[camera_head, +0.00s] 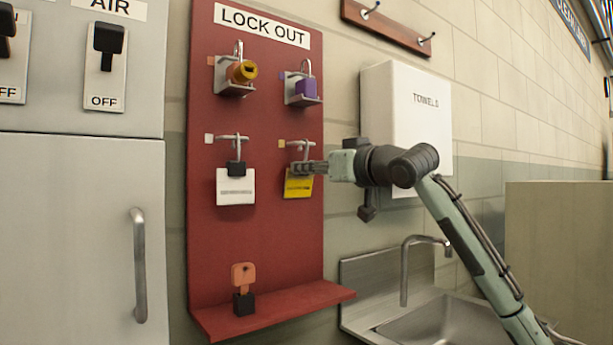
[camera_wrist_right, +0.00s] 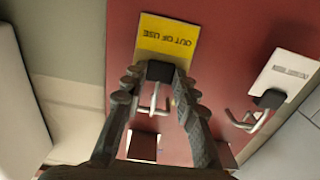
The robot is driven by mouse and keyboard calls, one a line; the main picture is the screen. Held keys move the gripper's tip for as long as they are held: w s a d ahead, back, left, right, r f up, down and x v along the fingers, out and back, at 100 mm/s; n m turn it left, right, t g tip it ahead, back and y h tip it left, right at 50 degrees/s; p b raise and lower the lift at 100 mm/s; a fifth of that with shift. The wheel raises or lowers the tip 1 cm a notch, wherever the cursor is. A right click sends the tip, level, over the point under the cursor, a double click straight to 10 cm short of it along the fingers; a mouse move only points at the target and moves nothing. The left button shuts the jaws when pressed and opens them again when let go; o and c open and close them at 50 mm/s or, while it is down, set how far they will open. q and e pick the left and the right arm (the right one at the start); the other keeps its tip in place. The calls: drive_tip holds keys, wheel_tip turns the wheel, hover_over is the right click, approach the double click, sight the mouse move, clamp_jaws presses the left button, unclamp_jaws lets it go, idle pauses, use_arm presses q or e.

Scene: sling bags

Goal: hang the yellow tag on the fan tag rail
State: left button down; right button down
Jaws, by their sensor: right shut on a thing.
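The yellow tag (camera_head: 298,187) is at the lower right hook (camera_head: 302,146) of the red LOCK OUT board (camera_head: 255,255). My right gripper (camera_head: 300,168) is at its top, shut on its black clip. In the right wrist view the yellow tag (camera_wrist_right: 167,38) reads OUT OF USE, and its clip (camera_wrist_right: 160,71) is between my fingertips. The metal hook (camera_wrist_right: 152,108) shows between the fingers; I cannot tell whether the clip still rests on it. No rail marked for the fan can be made out. My left gripper is not in view.
A white tag (camera_head: 235,188) hangs on the hook to the left. Padlocks sit in holders above, and an orange key (camera_head: 243,277) stands on the board's shelf. A towel box (camera_head: 407,125) and a sink (camera_head: 430,318) are at right, a grey cabinet (camera_head: 70,230) at left.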

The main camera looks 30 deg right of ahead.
drive_tip(key=shift+s+d+r+p, duration=0.15)
drive_tip(key=shift+r+p, duration=0.2)
drive_tip(key=shift+r, duration=1.15)
drive_tip(key=shift+s+a+f+b, duration=0.2)
drive_tip(key=shift+s+b, duration=0.15)
drive_tip(key=shift+s, duration=0.05)
drive_tip(key=s+b, duration=0.2)
drive_tip(key=s, duration=0.4)
drive_tip(key=shift+s+d, duration=0.3)
drive_tip(key=shift+d, duration=0.05)
